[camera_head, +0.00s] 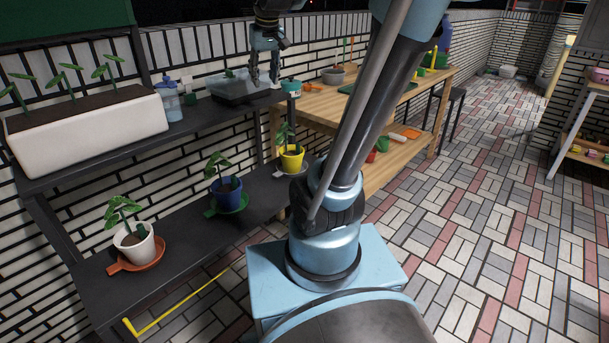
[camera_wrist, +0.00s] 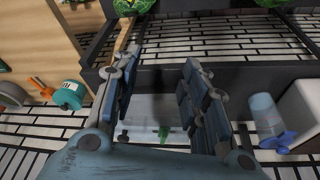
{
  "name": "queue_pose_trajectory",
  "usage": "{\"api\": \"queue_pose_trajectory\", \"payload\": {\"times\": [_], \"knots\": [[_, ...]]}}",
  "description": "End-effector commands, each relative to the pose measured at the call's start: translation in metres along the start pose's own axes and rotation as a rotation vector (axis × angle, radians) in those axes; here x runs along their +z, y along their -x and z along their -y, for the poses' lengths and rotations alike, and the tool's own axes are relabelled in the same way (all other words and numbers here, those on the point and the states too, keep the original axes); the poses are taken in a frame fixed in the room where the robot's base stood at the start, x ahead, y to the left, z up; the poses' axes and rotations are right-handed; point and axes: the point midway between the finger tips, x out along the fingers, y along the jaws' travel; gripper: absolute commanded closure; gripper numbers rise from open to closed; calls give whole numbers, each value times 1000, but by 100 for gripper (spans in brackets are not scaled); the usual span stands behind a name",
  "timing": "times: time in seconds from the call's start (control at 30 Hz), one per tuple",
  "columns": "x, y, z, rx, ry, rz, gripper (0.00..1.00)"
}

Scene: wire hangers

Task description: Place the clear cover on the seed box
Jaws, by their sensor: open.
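A low grey, see-through box (camera_head: 232,88), apparently the seed box, stands on the black upper shelf in the head view, with a small green seedling at it. I cannot clearly tell a separate clear cover from the box. My gripper (camera_head: 265,80) points down at the box's right end, fingers apart. In the wrist view my gripper (camera_wrist: 160,62) is open with nothing held between its fingers. A pale, see-through box surface (camera_wrist: 150,112) with a green sprout shows between the fingers, partly hidden by them. Contact between fingers and box cannot be told.
Potted plants stand on the lower shelf (camera_head: 180,240). A brick wall is behind.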

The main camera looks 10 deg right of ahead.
Motion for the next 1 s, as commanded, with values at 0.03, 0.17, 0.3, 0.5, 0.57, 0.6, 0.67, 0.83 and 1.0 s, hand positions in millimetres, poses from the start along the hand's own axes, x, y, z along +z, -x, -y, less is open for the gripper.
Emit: {"api": "queue_pose_trajectory", "payload": {"times": [0.03,0.17,0.3,0.5,0.57,0.6,0.67,0.83,1.0], "knots": [[25,-8,-4,4,-16,8,59],[84,-30,-10,14,-57,32,59],[147,-58,-15,25,-99,57,59],[232,-104,-16,38,-160,91,59],[253,-116,-15,41,-175,100,59],[265,-123,-15,44,-184,105,59],[280,-133,-14,46,-195,111,59],[304,-148,-12,49,-212,122,59],[306,-150,-12,49,-214,124,59]]}}
